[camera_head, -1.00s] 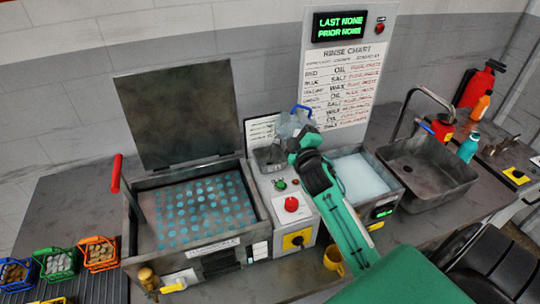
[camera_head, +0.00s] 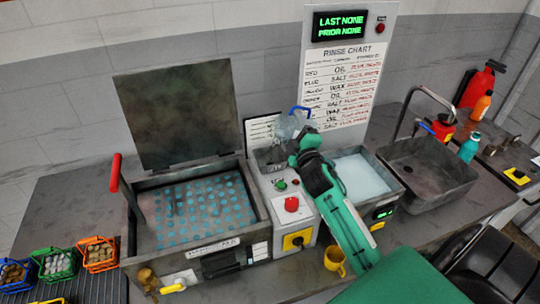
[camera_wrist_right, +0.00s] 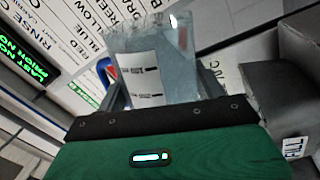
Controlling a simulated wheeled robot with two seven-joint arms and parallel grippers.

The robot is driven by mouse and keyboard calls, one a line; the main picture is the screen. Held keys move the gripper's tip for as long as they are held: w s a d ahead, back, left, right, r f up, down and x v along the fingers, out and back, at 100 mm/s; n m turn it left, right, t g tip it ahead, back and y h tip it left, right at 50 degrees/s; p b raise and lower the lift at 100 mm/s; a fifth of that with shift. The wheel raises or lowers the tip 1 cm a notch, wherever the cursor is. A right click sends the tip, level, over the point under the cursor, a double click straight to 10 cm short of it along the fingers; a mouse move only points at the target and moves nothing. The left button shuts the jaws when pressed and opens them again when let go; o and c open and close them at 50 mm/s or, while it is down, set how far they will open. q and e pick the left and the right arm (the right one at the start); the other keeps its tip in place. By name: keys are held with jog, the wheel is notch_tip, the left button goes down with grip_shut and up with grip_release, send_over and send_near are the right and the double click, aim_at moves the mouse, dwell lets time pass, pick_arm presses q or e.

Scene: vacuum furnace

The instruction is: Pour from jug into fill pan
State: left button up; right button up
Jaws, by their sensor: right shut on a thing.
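The clear jug (camera_head: 288,126) with a blue handle is held in my right gripper (camera_head: 299,140), above the control panel between the two basins. In the right wrist view the jug (camera_wrist_right: 183,62) shows see-through walls and a white label between the dark fingers of the gripper (camera_wrist_right: 165,95). A small grey metal pan (camera_head: 264,158), which looks like the fill pan, sits just below and left of the jug, partly hidden by it. The jug looks tilted; I cannot tell whether liquid is leaving it. My left gripper is out of view.
An open-lidded tank (camera_head: 262,222) with a perforated blue bed and red-handled lever (camera_head: 116,174) is on the left. A basin of pale liquid (camera_head: 362,178) and a sink (camera_head: 428,170) are on the right. The rinse chart board (camera_head: 345,90) stands close behind the jug.

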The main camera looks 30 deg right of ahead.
jog(key=shift+d+r+m+p, duration=0.1)
jog(key=shift+r+m+p, duration=0.5)
jog(key=shift+p, duration=0.05)
jog(key=shift+d+f+m+g+h, duration=0.2)
jog(key=shift+m+g+h, duration=0.25)
jog(key=shift+m, duration=0.75)
jog(key=shift+m+p, duration=0.4)
jog(key=shift+p, duration=0.1)
jog(key=shift+a, duration=0.15)
jog(key=shift+r+m+p, duration=0.15)
jog(key=shift+m+p, duration=0.2)
jog(key=shift+m, duration=0.25)
jog(key=shift+d+m+g+h+p, duration=0.25)
jog(key=shift+d+m+h+p, duration=0.15)
jog(key=shift+m, duration=0.4)
jog(key=shift+s+a, duration=0.1)
